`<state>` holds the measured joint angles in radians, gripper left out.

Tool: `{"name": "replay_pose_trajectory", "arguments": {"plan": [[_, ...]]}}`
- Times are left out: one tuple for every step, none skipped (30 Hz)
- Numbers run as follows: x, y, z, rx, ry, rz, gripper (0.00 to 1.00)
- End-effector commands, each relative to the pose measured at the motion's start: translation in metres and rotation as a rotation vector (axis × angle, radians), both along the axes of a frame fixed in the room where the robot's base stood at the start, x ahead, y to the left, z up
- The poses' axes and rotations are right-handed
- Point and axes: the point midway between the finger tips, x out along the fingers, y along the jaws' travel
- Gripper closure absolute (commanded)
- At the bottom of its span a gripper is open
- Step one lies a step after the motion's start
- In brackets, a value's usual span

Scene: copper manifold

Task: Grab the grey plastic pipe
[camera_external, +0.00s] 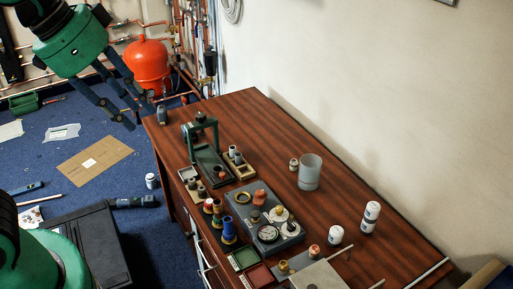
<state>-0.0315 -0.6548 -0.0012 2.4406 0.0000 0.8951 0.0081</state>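My gripper (138,115) hangs from the green arm at upper left, near the far left corner of the wooden table. Its dark fingers are apart, and I see nothing between them. A pale grey-white rod (427,273), possibly the grey plastic pipe, lies on the table at lower right, far from my gripper. A small grey upright piece (161,115) stands at the table's far left corner, close to the fingertips in the picture. I cannot tell which of these is the pipe.
The wooden table (265,130) holds a green press (205,150), a frosted cup (310,172), a gauge box (262,218) and white bottles (370,217). An orange tank (148,66) and copper pipes stand behind. Cardboard (95,160) lies on the blue floor.

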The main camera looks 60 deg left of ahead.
Motion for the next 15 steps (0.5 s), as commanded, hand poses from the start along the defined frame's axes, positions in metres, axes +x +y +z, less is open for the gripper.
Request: {"name": "replay_pose_trajectory", "arguments": {"plan": [[0.01,0.004,0.0,0.0,0.011,0.008,0.7],[0.015,0.006,0.001,0.001,0.016,0.013,0.7],[0.023,0.009,0.001,0.001,0.024,0.019,0.7],[0.029,0.011,0.002,0.002,0.028,0.022,0.7],[0.036,0.013,0.002,0.001,0.034,0.027,0.7],[0.044,0.017,0.002,0.002,0.041,0.033,0.7],[0.051,0.02,0.002,0.002,0.046,0.037,0.7],[0.057,0.022,0.002,0.002,0.051,0.042,0.7],[0.065,0.026,0.002,0.002,0.059,0.047,0.7],[0.072,0.029,0.001,0.002,0.064,0.051,0.7],[0.078,0.032,0.001,0.002,0.069,0.056,0.7],[0.086,0.036,0.0,0.002,0.076,0.062,0.7],[0.093,0.039,-0.001,0.002,0.081,0.066,0.7],[0.099,0.042,-0.002,0.002,0.087,0.07,0.7],[0.108,0.046,-0.004,0.002,0.094,0.075,0.7]]}}
